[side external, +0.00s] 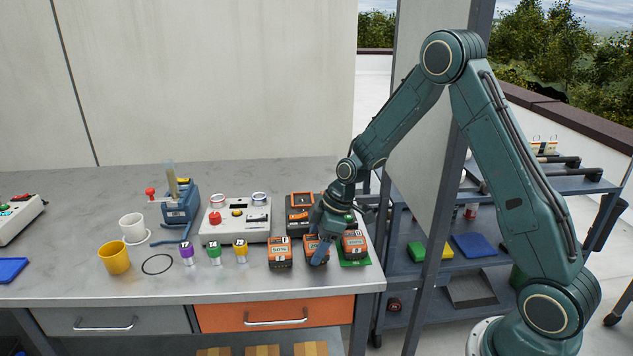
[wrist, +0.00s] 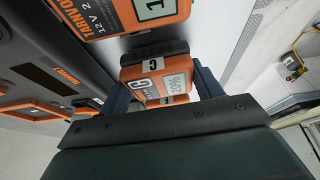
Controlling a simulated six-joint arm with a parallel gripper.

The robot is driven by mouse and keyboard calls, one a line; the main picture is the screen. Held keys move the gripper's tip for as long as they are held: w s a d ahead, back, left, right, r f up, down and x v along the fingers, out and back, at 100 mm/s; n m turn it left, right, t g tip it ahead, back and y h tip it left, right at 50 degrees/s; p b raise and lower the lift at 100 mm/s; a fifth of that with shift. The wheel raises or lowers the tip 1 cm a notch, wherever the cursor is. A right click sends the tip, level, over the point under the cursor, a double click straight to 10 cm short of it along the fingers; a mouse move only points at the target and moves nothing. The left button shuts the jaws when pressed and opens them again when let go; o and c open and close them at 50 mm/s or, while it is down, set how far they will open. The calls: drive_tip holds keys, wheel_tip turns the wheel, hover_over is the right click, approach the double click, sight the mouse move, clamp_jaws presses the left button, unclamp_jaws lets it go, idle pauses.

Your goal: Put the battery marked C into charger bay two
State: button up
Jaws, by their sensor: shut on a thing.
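My gripper (side external: 319,250) is low over the front right of the bench, with its fingers closed around an orange and dark battery (side external: 309,243). In the wrist view the gripper (wrist: 160,90) has a finger on each side of this battery (wrist: 155,73), which bears a white label with a C. I cannot tell whether the battery touches the bench. The charger (side external: 303,200) is a dark unit with orange-framed bays, just behind the gripper and partly hidden by it. In the wrist view the charger (wrist: 45,65) fills the left side; bay numbers are not readable.
An orange battery (side external: 280,254) stands to the left of the gripper, and another (side external: 354,245) stands on a green mat (side external: 356,263) to its right. A pale panel box (side external: 235,222) stands left of the charger. Several small capped bottles (side external: 214,254) stand in front of it.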

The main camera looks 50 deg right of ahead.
drive_tip(key=shift+f, duration=0.15)
drive_tip(key=o, duration=1.3)
drive_tip(key=shift+o, duration=0.2)
drive_tip(key=v, duration=1.3)
drive_tip(key=shift+r, duration=0.4)
